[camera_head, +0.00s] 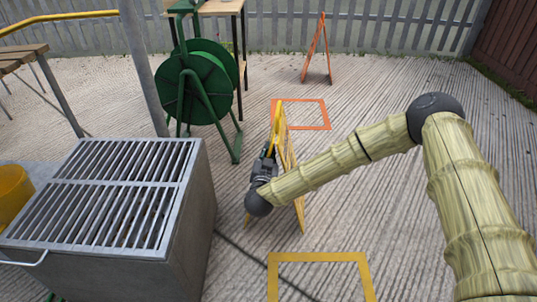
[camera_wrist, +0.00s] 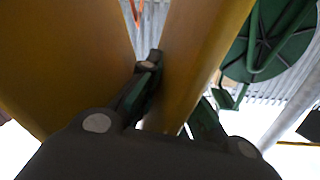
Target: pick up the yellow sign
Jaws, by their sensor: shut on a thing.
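The yellow sign (camera_head: 290,165) is a folding A-frame standing on the ground near the middle of the head view, seen nearly edge-on. My gripper (camera_head: 268,160) is at its near side, and my arm crosses in front of part of it. In the wrist view, my gripper (camera_wrist: 172,95) is shut on one yellow panel of the sign (camera_wrist: 205,50), with a finger on either side. A second yellow panel (camera_wrist: 65,55) fills the upper left. The far fingertip is partly hidden behind the panel.
A grey grated box (camera_head: 110,195) stands close on the left, and a green reel (camera_head: 195,85) behind it. An orange sign (camera_head: 317,50) stands farther back. Orange (camera_head: 327,115) and yellow (camera_head: 320,257) outlined squares lie on the ground. Ground to the right is clear beyond my arm.

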